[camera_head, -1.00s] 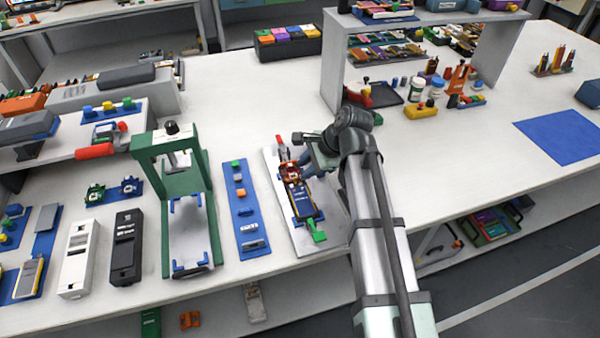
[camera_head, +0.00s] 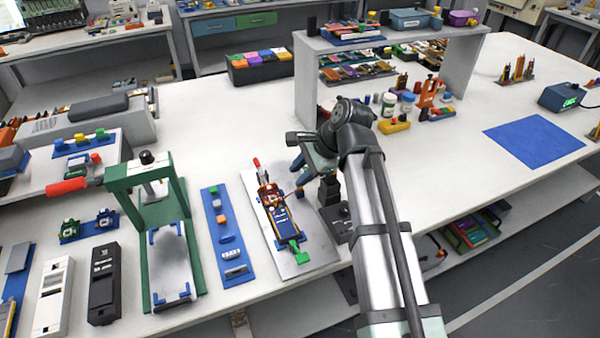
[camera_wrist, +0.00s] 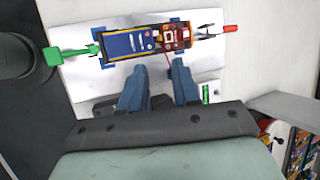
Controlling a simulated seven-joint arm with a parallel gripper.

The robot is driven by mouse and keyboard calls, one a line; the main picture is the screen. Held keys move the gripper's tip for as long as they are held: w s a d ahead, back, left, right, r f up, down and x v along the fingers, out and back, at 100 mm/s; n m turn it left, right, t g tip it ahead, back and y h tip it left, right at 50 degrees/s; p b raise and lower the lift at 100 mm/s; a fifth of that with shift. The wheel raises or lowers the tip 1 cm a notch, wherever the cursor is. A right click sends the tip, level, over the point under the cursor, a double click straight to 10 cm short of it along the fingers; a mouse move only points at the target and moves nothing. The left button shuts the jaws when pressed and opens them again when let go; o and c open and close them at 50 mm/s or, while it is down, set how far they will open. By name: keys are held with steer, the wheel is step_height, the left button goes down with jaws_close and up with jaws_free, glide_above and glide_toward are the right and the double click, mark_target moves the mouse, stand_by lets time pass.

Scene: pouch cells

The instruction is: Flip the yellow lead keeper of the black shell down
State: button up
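A dark shell (camera_head: 280,217) with a blue pouch cell and a red board lies in blue corner holders on a pale plate (camera_head: 318,243). It also shows in the wrist view (camera_wrist: 133,43), with the board at its right end and a thin red lead. Orange-yellow edging shows around it; I cannot single out the yellow lead keeper. Another black shell (camera_head: 104,287) stands at the left. My gripper (camera_head: 303,164) is right of the plate's shell, apart from it. In the wrist view its blue fingers (camera_wrist: 160,84) are spread, with nothing between them.
A green-handled clamp (camera_head: 298,252) and a red-handled clamp (camera_head: 257,163) sit at the shell's ends. A blue strip of small parts (camera_head: 226,235) and a green press (camera_head: 192,225) stand left. A black post (camera_head: 331,195) stands close to my gripper's right.

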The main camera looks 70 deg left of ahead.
steer(key=shift+o, duration=0.4)
steer(key=shift+s+a, duration=0.1)
steer(key=shift+s, duration=0.15)
steer(key=s+r+n, duration=0.1)
steer(key=s+n, duration=0.1)
steer(key=s, duration=0.8)
steer(key=n+t, duration=0.5)
steer(key=n, duration=1)
glide_toward(276, 200)
steer(key=shift+y, duration=0.3)
steer(key=x, duration=0.9)
steer(key=shift+f, duration=0.1)
steer(key=shift+c, duration=0.4)
jaws_close()
